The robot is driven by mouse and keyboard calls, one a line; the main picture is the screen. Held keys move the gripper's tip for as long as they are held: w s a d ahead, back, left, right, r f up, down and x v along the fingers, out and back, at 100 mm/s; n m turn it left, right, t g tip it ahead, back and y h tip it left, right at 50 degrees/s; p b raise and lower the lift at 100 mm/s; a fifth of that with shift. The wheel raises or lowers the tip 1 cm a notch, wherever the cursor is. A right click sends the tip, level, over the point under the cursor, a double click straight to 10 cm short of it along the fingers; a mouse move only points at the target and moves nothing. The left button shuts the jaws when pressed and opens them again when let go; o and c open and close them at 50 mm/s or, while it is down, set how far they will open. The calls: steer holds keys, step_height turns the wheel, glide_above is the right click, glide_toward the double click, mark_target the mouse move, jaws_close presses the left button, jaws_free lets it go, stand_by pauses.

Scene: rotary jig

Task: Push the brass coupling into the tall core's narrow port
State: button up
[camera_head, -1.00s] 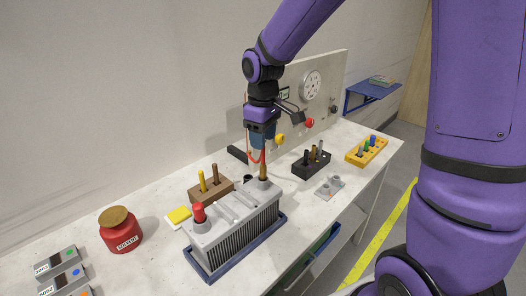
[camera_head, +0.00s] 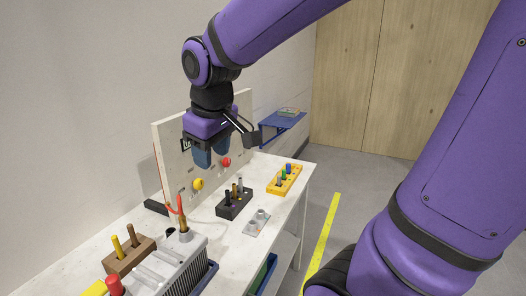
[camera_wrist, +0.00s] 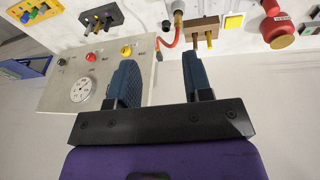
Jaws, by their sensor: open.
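The grey finned core (camera_head: 185,258) stands at the lower left of the head view, partly cut off by the frame edge. The brass coupling (camera_head: 183,226) stands upright at the port on its far end, with a red hose beside it; I cannot tell how deep it sits. In the wrist view the brass coupling (camera_wrist: 179,19) shows small at the top, beyond the fingers. My gripper (camera_head: 207,157) is open and empty, above and apart from the coupling, in front of the upright panel. Its two blue fingers (camera_wrist: 160,78) are spread in the wrist view.
A wooden block (camera_head: 128,257) with two pegs stands left of the core. A dark block (camera_head: 233,206), a grey plate (camera_head: 256,224) and a yellow rack (camera_head: 284,180) lie to the right.

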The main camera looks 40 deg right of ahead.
steer(key=s+d+r+m+t, duration=0.1)
steer(key=s, duration=0.5)
steer(key=s+d+r+m+t, duration=0.1)
steer(key=s+r+m, duration=0.1)
steer(key=s, duration=0.4)
steer(key=shift+d+m+y, duration=0.3)
steer(key=shift+d, duration=0.1)
stand_by(0.6)
